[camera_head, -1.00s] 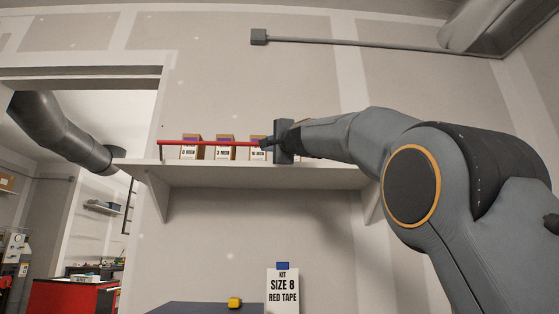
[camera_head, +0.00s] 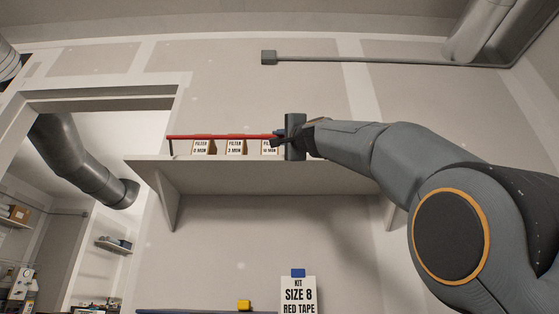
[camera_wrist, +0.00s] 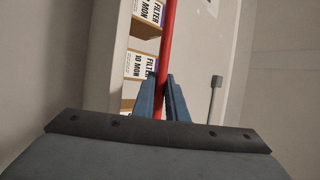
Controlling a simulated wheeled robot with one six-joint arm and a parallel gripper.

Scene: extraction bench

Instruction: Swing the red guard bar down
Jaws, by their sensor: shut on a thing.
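The red guard bar (camera_head: 220,136) runs level across the front of the wall shelf (camera_head: 250,166), passing in front of the upper part of several filter boxes. A short dark post (camera_head: 171,147) stands under its left end. My gripper (camera_head: 278,137) is at the bar's right end, and its fingers are shut around the bar. In the wrist view the red bar (camera_wrist: 168,45) runs up from between the two blue fingers (camera_wrist: 164,98). The bar's far right end is hidden by my gripper.
Filter boxes (camera_head: 236,148) stand on the shelf behind the bar; two labels also show in the wrist view (camera_wrist: 140,66). Below are a sign reading "KIT SIZE 8 RED TAPE" (camera_head: 298,294) and a yellow object (camera_head: 244,304). Open wall lies between shelf and sign.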

